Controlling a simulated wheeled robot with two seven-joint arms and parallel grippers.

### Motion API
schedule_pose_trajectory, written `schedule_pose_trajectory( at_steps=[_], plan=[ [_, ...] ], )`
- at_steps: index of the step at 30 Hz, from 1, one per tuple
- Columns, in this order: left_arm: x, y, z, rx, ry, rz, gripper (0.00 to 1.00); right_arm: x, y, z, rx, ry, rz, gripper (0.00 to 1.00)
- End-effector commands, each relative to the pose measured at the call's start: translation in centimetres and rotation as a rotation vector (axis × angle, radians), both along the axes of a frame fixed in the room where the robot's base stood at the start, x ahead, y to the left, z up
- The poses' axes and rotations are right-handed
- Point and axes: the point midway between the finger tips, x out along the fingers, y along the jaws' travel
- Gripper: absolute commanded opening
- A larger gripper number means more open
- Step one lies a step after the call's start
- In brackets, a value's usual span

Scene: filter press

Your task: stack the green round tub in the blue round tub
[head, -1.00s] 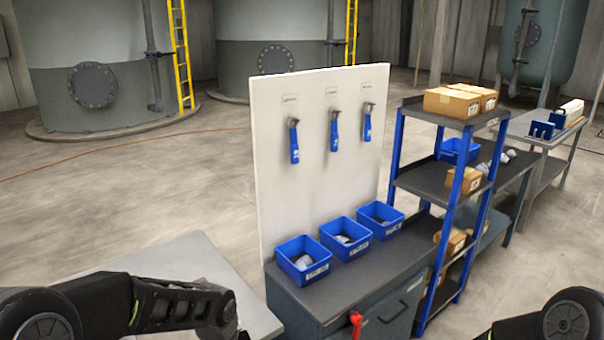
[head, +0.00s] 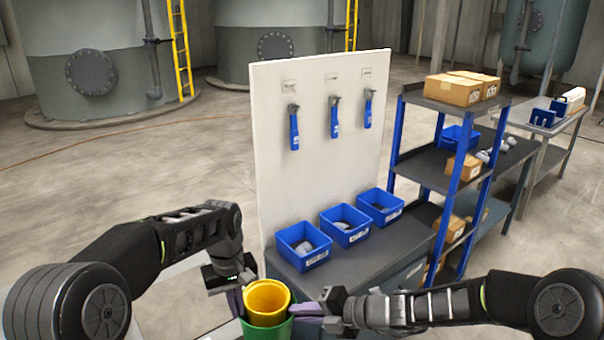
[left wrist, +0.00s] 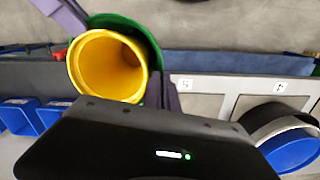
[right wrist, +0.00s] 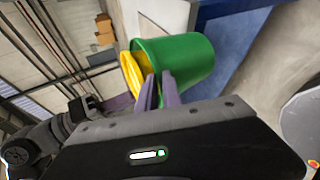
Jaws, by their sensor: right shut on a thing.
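A yellow round tub (head: 267,298) sits inside the green round tub (head: 268,333), low in the middle of the head view. Both show in the left wrist view, the yellow tub (left wrist: 108,66) inside the green rim (left wrist: 150,48), and in the right wrist view, where the green wall (right wrist: 185,62) is clear. My right gripper (head: 308,312) is shut on the green tub's rim wall, its fingers close together (right wrist: 159,90). My left gripper (head: 238,298) is open at the tub's left side, fingers wide apart. A round blue thing (left wrist: 295,152), possibly the blue round tub, is cut off in the left wrist view.
A bench with three blue rectangular bins (head: 303,244) and a white tool panel (head: 320,170) stands ahead. A shelf unit with cartons (head: 452,90) stands to the right. A pale table (head: 185,300) lies beneath my left arm. Open floor lies at the left.

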Motion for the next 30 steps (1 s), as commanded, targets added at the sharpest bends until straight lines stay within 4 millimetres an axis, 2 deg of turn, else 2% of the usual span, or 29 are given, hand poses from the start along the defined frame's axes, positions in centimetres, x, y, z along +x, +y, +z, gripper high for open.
schedule_pose_trajectory(
  at_steps=[1,20,30],
  plan=[
    [0.3,-0.5,0.2,-0.007,-0.004,-0.006,0.00,0.0,0.5,0.4,0.008,-0.003,0.011,0.00],
    [0.9,-0.5,0.7,-0.007,-0.004,-0.006,0.00,0.7,0.5,0.9,0.008,-0.002,0.010,0.00],
    [3.0,-0.5,2.4,-0.007,-0.004,-0.006,0.00,2.7,0.6,2.7,0.007,-0.004,0.013,0.00]
  ],
)
